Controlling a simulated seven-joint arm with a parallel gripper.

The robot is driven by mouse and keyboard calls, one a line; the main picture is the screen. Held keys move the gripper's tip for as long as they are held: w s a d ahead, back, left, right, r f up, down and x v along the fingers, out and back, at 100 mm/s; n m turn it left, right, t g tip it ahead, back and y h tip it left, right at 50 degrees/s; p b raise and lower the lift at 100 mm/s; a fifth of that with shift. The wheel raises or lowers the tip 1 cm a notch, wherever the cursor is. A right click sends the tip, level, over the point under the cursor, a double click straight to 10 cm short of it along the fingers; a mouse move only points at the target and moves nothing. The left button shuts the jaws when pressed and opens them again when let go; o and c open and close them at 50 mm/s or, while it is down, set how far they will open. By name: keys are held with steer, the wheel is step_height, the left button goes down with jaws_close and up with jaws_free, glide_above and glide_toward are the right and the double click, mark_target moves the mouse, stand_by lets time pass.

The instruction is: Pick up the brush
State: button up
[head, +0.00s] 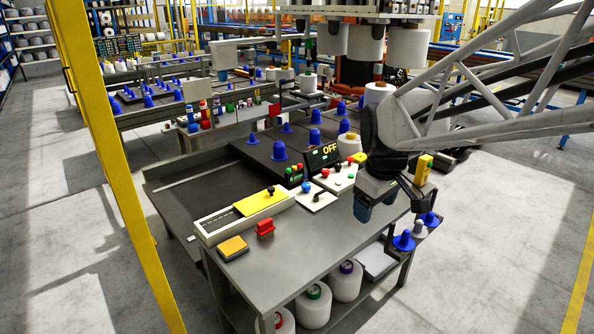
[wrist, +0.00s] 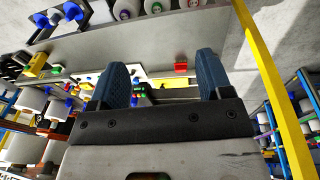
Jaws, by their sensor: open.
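A small red block-like object with a narrower top stands on the grey workbench near its front left; it looks most like the brush (head: 265,228), though bristles cannot be made out. It also shows as a red patch in the wrist view (wrist: 181,67), between my finger tips but well beyond them. My gripper (head: 362,208) hangs above the right part of the bench, to the right of the red object and apart from it. In the wrist view my gripper (wrist: 160,62) has its two blue fingers wide apart with nothing between them.
A yellow-and-black block (head: 232,248) lies left of the red object. A white tray with a yellow plate (head: 260,202) is behind it. A control box with an OFF display (head: 322,157) stands farther back. White bobbins (head: 314,304) sit below the bench. Bare bench lies right of the red object.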

steer(key=w+a+f+n, duration=0.2)
steer(key=w+a, duration=0.1)
steer(key=w, duration=0.3)
steer(key=w+a+f+n, duration=0.2)
steer(key=w+a+n, duration=0.15)
steer(key=w, duration=0.25)
steer(key=n+g, duration=0.2)
steer(key=n, duration=1.1)
glide_above(264, 221)
steer(key=shift+m, duration=0.25)
steer(key=f, duration=1.6)
steer(key=d+f, duration=0.1)
steer(key=f, duration=0.8)
steer(key=shift+s, duration=0.15)
steer(key=shift+a+f, duration=0.35)
steer(key=shift+f, duration=1.3)
steer(key=shift+f, duration=2.6)
